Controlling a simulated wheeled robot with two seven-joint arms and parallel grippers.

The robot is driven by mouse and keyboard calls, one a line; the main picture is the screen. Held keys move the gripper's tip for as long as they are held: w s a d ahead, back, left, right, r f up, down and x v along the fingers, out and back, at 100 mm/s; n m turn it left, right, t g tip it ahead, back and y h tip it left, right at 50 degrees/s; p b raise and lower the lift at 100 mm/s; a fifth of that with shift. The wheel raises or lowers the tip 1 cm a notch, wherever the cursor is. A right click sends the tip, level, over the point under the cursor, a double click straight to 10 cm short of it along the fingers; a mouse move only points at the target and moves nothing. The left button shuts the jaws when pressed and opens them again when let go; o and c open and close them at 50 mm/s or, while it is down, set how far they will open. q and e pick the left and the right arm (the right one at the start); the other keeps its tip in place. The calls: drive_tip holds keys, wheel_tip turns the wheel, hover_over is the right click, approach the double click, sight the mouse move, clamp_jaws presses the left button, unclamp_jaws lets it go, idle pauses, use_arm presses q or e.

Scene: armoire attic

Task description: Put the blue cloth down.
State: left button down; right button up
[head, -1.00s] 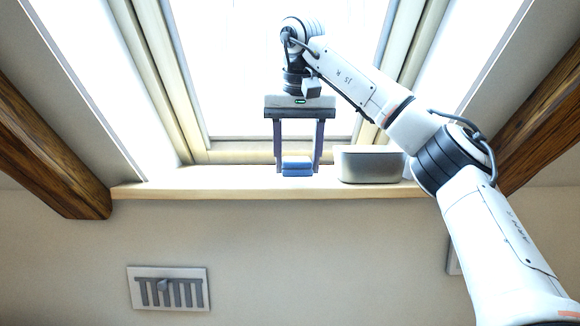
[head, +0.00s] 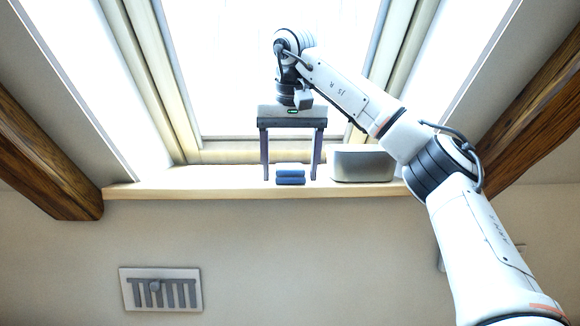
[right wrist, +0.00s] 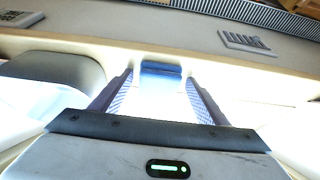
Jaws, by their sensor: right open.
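The blue cloth (head: 290,176) is a small folded stack lying on the window sill (head: 225,187) below the skylight. My right gripper (head: 290,178) is open, its two fingers pointing down on either side of the cloth with a gap on both sides. In the right wrist view the cloth (right wrist: 161,69) shows between and beyond the fingertips of my right gripper (right wrist: 158,85), near the edge of the sill (right wrist: 215,68). My left gripper is in neither view.
A grey metal bin (head: 361,164) stands on the sill just right of my right gripper. A slatted vent (head: 161,290) is on the wall below. Wooden beams (head: 45,160) slope in at both sides. The sill left of the cloth is clear.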

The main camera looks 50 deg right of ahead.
drive_tip(key=shift+r, duration=0.1)
drive_tip(key=v, duration=1.2)
drive_tip(key=x, duration=1.2)
drive_tip(key=shift+a+r, duration=0.1)
drive_tip(key=shift+r, duration=0.1)
drive_tip(key=shift+s+r, duration=0.1)
drive_tip(key=shift+r, duration=0.05)
